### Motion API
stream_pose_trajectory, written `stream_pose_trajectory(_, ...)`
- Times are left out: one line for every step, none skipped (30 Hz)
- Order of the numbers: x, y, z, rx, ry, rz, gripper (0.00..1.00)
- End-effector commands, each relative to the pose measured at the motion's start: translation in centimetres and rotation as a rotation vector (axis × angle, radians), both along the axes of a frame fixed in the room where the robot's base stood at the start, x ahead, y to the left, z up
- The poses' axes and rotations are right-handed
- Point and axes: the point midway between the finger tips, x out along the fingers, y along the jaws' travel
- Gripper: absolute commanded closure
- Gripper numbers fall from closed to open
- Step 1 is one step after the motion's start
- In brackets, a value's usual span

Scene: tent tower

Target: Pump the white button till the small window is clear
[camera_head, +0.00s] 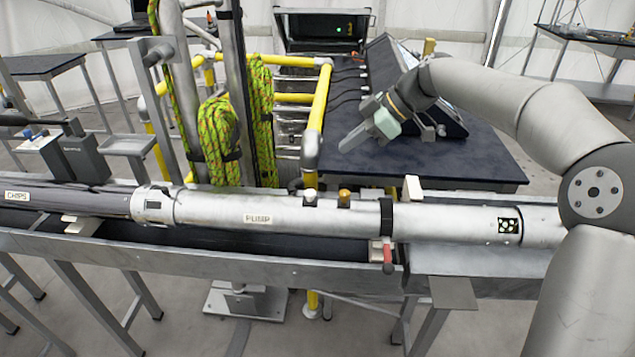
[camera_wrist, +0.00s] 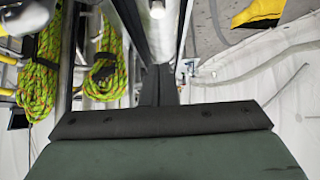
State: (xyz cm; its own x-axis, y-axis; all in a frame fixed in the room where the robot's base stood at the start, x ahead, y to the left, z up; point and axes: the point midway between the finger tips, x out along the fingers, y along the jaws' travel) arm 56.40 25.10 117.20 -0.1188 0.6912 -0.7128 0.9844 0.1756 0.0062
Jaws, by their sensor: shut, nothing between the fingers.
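A long silver tube labelled PUMP (camera_head: 285,217) lies level across the head view. A small white button (camera_head: 310,195) stands on its top, just left of an amber button (camera_head: 344,195). A small dark window (camera_head: 153,206) sits in the collar at the tube's left end; it is too small to tell whether it is clear. My gripper (camera_head: 345,146) is shut and empty. It hangs above and behind the tube, a little right of the white button and apart from it, with its fingers pointing down and left. The wrist view shows neither the button nor the window clearly.
A black clamp with a red handle (camera_head: 388,255) wraps the tube right of the buttons. Yellow rails (camera_head: 318,110) and green rope coils (camera_head: 219,140) stand behind it. A dark table (camera_head: 440,165) with a console is at the back right. The space above the buttons looks free.

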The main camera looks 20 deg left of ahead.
Motion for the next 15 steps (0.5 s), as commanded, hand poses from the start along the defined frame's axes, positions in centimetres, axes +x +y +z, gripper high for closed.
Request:
stream_pose_trajectory(0.0, 0.1, -0.1, -0.001, 0.001, 0.001, 1.0)
stream_pose_trajectory(-0.1, 0.2, -0.2, -0.001, 0.001, 0.001, 1.0)
stream_pose_trajectory(-0.1, 0.4, -0.4, -0.001, 0.001, 0.0, 1.0)
stream_pose_trajectory(-0.1, 0.6, -0.5, -0.001, 0.001, 0.0, 1.0)
stream_pose_trajectory(-0.2, 0.8, -0.8, -0.001, 0.002, 0.001, 1.0)
stream_pose_trajectory(-0.3, 1.2, -1.2, -0.002, 0.004, 0.001, 1.0)
stream_pose_trajectory(-0.3, 1.6, -1.5, -0.002, 0.003, 0.001, 1.0)
stream_pose_trajectory(-0.5, 1.9, -1.9, -0.003, 0.004, 0.001, 1.0)
stream_pose_trajectory(-0.6, 2.5, -2.4, -0.002, 0.005, 0.002, 1.0)
stream_pose_trajectory(-0.6, 3.0, -2.9, -0.002, 0.005, 0.002, 1.0)
stream_pose_trajectory(-0.7, 3.4, -3.4, -0.002, 0.005, 0.002, 1.0)
stream_pose_trajectory(-0.8, 4.1, -4.0, -0.002, 0.005, 0.003, 1.0)
stream_pose_trajectory(-0.9, 4.5, -4.5, -0.002, 0.005, 0.003, 1.0)
stream_pose_trajectory(-1.0, 5.0, -4.9, -0.002, 0.005, 0.002, 1.0)
stream_pose_trajectory(-1.1, 5.6, -5.6, -0.003, 0.005, 0.003, 1.0)
